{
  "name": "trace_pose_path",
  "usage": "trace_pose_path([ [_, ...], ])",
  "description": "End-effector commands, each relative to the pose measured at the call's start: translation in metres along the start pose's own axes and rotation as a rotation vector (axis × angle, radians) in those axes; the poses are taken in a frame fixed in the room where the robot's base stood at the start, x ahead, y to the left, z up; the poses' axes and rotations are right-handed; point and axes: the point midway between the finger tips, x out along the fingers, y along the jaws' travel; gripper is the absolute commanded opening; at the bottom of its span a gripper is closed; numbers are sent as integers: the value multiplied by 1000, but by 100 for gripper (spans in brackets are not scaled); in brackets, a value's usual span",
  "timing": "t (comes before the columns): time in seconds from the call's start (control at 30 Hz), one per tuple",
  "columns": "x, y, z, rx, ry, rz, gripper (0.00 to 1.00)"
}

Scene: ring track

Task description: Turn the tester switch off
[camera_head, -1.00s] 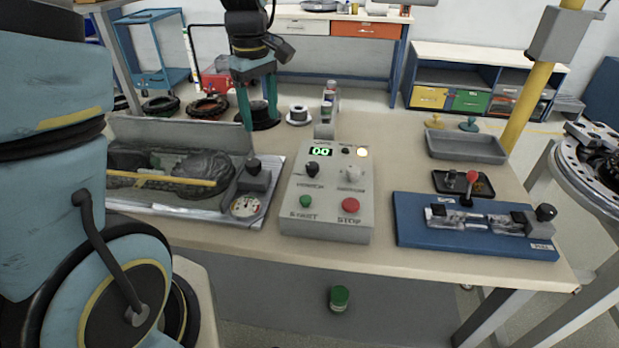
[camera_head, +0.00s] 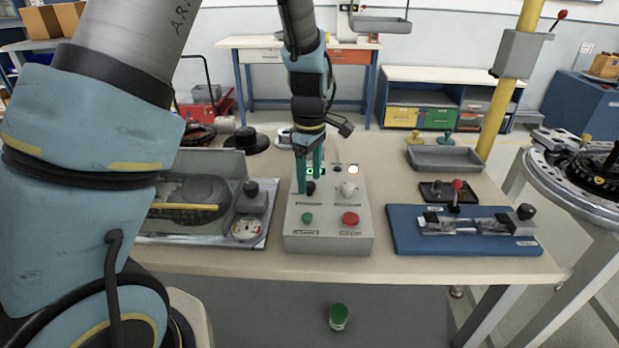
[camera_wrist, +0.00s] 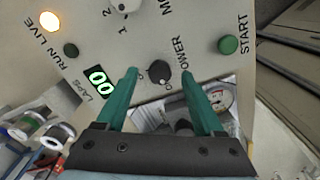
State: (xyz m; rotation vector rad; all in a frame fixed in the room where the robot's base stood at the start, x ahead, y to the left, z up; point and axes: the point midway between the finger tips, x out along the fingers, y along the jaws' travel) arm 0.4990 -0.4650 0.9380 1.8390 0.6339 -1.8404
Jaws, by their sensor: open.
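The tester is a grey control box (camera_head: 330,236) on the bench, with a green start button (camera_head: 307,218) and red stop button (camera_head: 350,219). Its black switch knob (camera_head: 311,189), labelled POWER, also shows in the wrist view (camera_wrist: 159,72). The lit green display (camera_wrist: 98,82) reads 00 and the run lamp (camera_wrist: 49,20) glows. My gripper (camera_head: 310,186) is over the box, with its teal fingers pointing down. In the wrist view my gripper (camera_wrist: 160,76) is open, one finger on each side of the power knob. I cannot tell whether the fingers touch it.
A second, pale knob (camera_head: 348,189) sits right of the power knob. A tray with a gauge (camera_head: 246,229) stands close on the left. A blue fixture (camera_head: 405,233) with levers stands to the right. A grey tray (camera_head: 458,158) is behind it.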

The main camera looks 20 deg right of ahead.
Motion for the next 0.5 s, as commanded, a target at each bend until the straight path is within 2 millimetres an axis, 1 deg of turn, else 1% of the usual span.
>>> trace_pose_path([
  [0.1,10,-1,-1,-1,0,-2,70],
  [0.2,15,0,0,-1,1,0,70],
  [0.47,16,0,0,0,0,1,70],
  [0.5,16,0,0,0,0,1,66],
])
